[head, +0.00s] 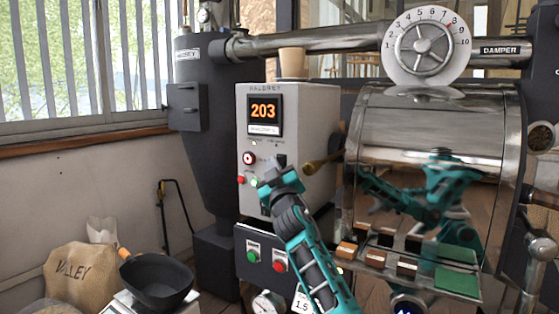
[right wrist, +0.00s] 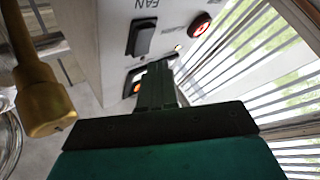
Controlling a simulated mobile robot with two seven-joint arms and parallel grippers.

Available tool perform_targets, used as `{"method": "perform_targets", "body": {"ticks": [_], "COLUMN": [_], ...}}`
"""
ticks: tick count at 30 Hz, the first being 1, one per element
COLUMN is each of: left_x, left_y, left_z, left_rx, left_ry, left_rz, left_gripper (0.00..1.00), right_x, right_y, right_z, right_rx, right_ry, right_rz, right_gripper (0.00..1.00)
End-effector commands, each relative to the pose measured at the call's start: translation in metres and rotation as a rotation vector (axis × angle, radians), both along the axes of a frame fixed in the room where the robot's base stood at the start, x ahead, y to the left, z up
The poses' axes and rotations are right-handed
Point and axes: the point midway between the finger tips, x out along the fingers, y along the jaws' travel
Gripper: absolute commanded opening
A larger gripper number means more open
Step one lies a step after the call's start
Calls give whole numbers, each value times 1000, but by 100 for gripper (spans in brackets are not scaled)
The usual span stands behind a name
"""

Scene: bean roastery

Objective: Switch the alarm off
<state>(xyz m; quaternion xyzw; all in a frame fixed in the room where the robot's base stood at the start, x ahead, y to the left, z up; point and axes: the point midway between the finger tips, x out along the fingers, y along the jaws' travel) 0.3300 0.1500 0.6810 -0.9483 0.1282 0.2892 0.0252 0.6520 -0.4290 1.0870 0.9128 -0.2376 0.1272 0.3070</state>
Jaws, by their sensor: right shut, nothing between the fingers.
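The grey control box (head: 315,120) has an orange display (head: 264,112) reading 203. On its front are a red round button (head: 249,158), small red (head: 240,180) and green (head: 254,181) lights, and a black rocker switch (head: 281,160). I cannot read an alarm label. My right gripper (head: 270,178) is shut and empty, in front of the panel's lower part. In the right wrist view its fingertips (right wrist: 157,64) are close to a second switch (right wrist: 130,80) with an orange light, partly hiding it. The black FAN rocker (right wrist: 142,37) and lit red button (right wrist: 200,25) are beyond. Contact is unclear.
A brass handle (head: 322,166) sticks out right of the box, close by in the right wrist view (right wrist: 45,95). The shiny roaster drum (head: 425,120) stands to the right. A lower box has green (head: 253,252) and red (head: 279,260) buttons. A black pan (head: 157,280) stands lower left.

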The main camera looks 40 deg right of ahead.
Motion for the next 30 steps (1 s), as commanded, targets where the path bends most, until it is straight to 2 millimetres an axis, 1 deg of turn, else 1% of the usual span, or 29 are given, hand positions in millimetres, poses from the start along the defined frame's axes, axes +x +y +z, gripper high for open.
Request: {"method": "perform_targets", "body": {"ticks": [15,24,30], "left_x": [1,1,0], "left_y": [-2,-2,-1], "left_z": [1,0,0], "left_rx": [-10,-9,-5], "left_ry": [-1,-1,-1], "left_rz": [6,6,3], "left_gripper": [0,0,0], "right_x": [0,3,3], "right_y": [0,-8,-8], "right_z": [0,1,1], "right_rx": [0,0,0], "right_ry": [0,-1,-1], "right_rz": [0,-1,-1], "right_gripper": [0,0,0]}}
